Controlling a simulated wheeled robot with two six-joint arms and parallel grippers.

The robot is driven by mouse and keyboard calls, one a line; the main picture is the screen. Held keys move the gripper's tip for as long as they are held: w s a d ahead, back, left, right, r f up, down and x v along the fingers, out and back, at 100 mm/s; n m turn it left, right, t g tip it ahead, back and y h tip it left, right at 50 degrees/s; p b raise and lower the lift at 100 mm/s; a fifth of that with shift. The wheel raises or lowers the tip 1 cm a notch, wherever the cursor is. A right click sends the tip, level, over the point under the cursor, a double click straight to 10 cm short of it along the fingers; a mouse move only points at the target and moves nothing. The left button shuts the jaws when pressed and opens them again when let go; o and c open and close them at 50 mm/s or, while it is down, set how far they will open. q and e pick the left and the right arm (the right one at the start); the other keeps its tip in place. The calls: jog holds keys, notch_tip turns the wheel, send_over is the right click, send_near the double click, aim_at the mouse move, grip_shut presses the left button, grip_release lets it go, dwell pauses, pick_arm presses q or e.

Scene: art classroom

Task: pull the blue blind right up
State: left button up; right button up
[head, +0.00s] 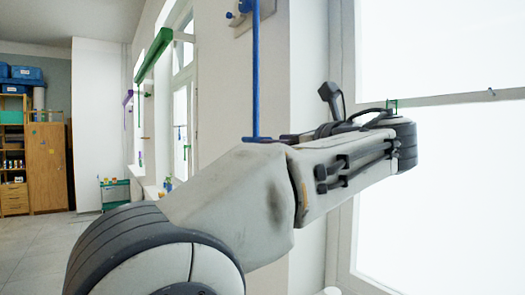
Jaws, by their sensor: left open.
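A thin blue cord (256,75) hangs straight down the white wall beside the window. A small blue crosspiece (256,139) shows at its lower end, just above the edge of my left arm. The blue blind itself is not in view. My left arm crosses the picture from the lower left and bends at the right. Behind it, the dark parts of my left gripper (285,137) show only in part, pointing left toward the cord's lower end. The gripper is open; whether its fingers touch or surround the cord is hidden. My right gripper is not in view.
The bright window (445,45) fills the right. Farther off are a green blind (153,56), a purple fitting (128,98), a green cart (115,193) and a wooden cabinet (46,165). Floor at left is clear.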

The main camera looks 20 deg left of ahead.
aim_at(252, 139)
pick_arm(q)
jog(key=p+x, duration=0.1)
jog(key=x, duration=0.9)
jog(key=shift+a+r+p, duration=0.1)
jog(key=shift+p, duration=0.3)
jog(key=shift+w, duration=0.1)
grip_shut()
dwell(0.8)
